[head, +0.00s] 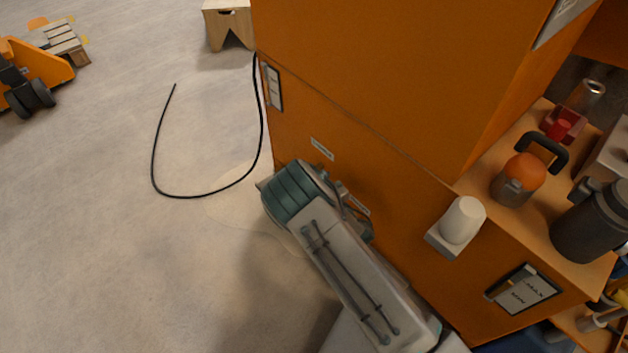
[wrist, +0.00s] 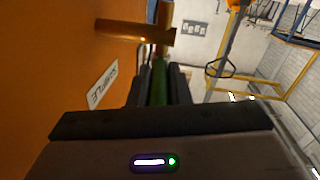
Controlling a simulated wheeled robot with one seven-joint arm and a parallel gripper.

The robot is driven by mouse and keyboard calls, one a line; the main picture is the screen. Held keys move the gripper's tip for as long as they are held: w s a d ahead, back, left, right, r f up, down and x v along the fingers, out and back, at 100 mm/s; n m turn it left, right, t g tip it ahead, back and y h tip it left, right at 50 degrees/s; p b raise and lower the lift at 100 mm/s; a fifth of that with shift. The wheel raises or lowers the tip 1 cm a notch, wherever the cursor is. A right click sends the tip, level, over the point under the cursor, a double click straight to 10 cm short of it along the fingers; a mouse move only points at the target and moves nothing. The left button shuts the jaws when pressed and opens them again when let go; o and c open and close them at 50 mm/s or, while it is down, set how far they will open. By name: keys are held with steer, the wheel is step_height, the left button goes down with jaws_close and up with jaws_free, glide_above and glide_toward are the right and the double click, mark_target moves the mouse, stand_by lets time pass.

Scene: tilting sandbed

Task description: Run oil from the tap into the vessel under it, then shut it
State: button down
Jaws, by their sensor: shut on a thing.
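In the wrist view a brass-coloured tap (wrist: 135,32) stands out from the orange cabinet wall. Its green handle (wrist: 159,80) runs down between my dark fingers. My gripper (wrist: 160,88) is shut on this green handle. A white label reading "SAMPLE" (wrist: 103,85) is on the wall beside it. In the head view my arm reaches down along the orange cabinet (head: 350,110), and it hides the tap and the fingertips. I see no vessel under the tap and no oil stream in either view.
A side shelf (head: 585,250) holds a dark flask (head: 590,228), an orange-topped pot (head: 518,178) and a red jar (head: 563,124). A white cup (head: 462,220) sits on a small bracket. A black cable (head: 205,195) lies on the floor, which is otherwise largely clear at left.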

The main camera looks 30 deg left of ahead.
stand_by(0.3)
steer(key=c, duration=1.3)
jaws_free()
steer(key=shift+c, duration=0.2)
